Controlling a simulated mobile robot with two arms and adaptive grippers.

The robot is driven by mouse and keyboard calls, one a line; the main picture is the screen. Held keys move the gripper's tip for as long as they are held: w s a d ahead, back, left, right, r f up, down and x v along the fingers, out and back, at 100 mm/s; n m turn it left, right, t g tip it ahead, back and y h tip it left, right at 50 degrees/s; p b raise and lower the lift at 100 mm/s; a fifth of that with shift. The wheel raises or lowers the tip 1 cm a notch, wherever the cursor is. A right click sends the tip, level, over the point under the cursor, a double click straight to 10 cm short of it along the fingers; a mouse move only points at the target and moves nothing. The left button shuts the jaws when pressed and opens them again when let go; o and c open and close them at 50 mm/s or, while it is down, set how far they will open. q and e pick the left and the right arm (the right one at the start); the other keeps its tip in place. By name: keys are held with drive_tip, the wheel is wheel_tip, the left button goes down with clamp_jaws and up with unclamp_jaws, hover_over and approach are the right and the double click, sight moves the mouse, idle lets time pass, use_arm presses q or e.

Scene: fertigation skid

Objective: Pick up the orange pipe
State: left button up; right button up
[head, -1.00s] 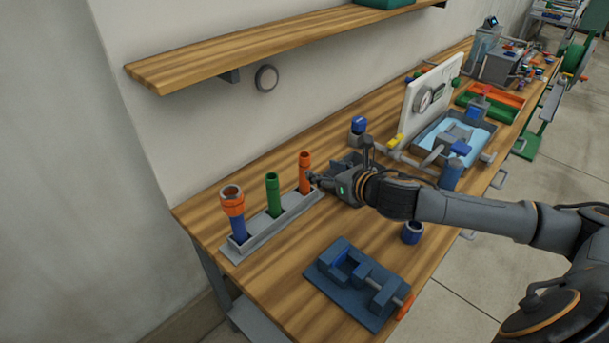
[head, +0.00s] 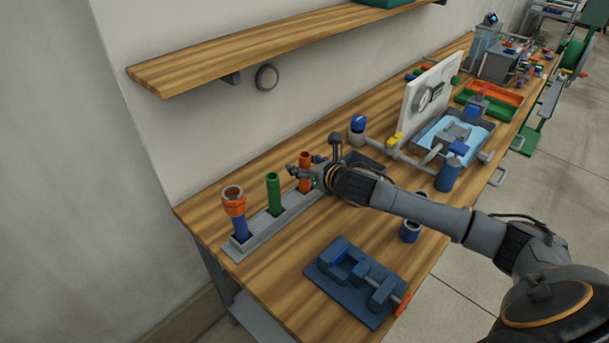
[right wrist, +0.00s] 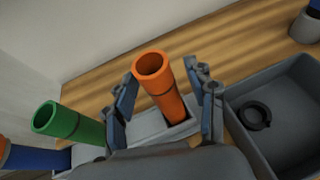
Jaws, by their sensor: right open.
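The orange pipe (head: 304,160) stands upright in the right-hand slot of the grey rack (head: 262,240) on the bench. In the right wrist view the orange pipe (right wrist: 160,80) rises between the two fingers of my right gripper (right wrist: 168,98). The fingers are open, one on each side of the pipe, with gaps visible. In the head view my right gripper (head: 306,174) is at the pipe and partly covers it. The rack's lower slot is partly hidden in the wrist view. My left gripper is not in view.
A green pipe (head: 273,193) and a blue pipe with an orange top (head: 236,212) stand in the same rack. A grey tray (right wrist: 275,110) with a black ring lies right of the gripper. A blue vise (head: 358,279) is on the front bench.

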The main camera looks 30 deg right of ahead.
clamp_jaws()
drive_tip(key=shift+r, duration=0.15)
drive_tip(key=shift+r, duration=0.25)
wheel_tip(320, 180, up, 2)
drive_tip(key=shift+r+b, duration=0.1)
drive_tip(key=shift+b, duration=0.2)
drive_tip(key=s+d+r+b, duration=0.3)
drive_tip(key=s+d+r, duration=0.1)
drive_tip(key=s+r, duration=0.6)
drive_tip(key=s, duration=0.3)
drive_tip(key=shift+s+d, duration=0.15)
drive_tip(key=shift+s, duration=0.05)
